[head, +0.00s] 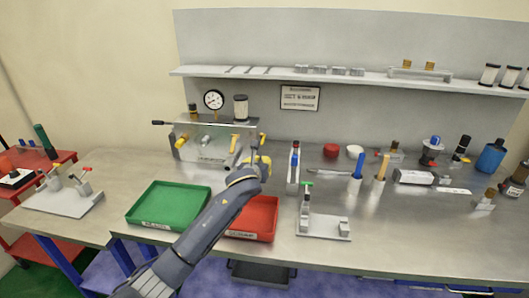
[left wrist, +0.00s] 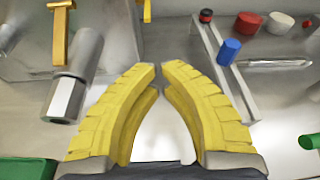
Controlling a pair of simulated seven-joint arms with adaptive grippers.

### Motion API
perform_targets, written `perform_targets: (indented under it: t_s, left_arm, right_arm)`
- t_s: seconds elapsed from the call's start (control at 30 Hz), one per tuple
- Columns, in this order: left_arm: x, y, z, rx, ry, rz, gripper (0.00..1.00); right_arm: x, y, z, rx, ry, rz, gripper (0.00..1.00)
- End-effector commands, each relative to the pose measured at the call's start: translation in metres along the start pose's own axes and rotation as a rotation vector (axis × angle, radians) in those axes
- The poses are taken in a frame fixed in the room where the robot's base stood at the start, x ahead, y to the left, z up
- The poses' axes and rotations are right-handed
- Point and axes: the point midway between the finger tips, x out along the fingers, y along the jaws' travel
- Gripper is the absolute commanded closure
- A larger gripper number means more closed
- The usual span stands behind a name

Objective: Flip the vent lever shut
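A metal pneumatic panel (head: 212,146) stands at the back left of the bench, with several yellow levers and handles on it. One yellow lever (head: 181,142) is at its left, and another (head: 233,143) is near its right end. I cannot tell which is the vent lever. In the left wrist view a yellow lever (left wrist: 61,38) stands at the upper left, above a grey cylindrical fitting (left wrist: 70,92). My left gripper (head: 258,160) is just right of the panel's front. Its yellow fingertips (left wrist: 158,68) are nearly together, with nothing between them. My right gripper is out of view.
A green tray (head: 133,213) and red tray (head: 270,236) lie in front. A pressure gauge (head: 213,99) is above the panel.

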Motion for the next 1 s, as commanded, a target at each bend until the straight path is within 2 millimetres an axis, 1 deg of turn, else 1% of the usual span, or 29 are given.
perform_targets:
  t_s: [0.03, 0.1, 0.17, 0.63, 0.77, 1.0]
  left_arm:
    - [0.000, 0.003, -0.006, 0.023, 0.007, 0.014, 1.00]
    - [-0.001, 0.007, -0.011, 0.048, 0.016, 0.029, 1.00]
    - [-0.001, 0.009, -0.014, 0.061, 0.019, 0.036, 1.00]
    - [0.002, 0.011, -0.015, 0.067, 0.020, 0.042, 1.00]
    - [0.011, 0.011, -0.015, 0.067, 0.021, 0.042, 1.00]
    - [0.041, 0.012, -0.015, 0.066, 0.021, 0.043, 1.00]
  right_arm:
    - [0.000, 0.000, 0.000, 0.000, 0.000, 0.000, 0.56]
    - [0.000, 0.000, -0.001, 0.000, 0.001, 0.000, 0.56]
    - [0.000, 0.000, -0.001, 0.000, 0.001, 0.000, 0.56]
    - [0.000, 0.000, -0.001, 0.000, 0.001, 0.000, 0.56]
    - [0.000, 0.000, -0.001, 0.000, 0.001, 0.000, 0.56]
    - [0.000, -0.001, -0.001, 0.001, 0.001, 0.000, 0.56]
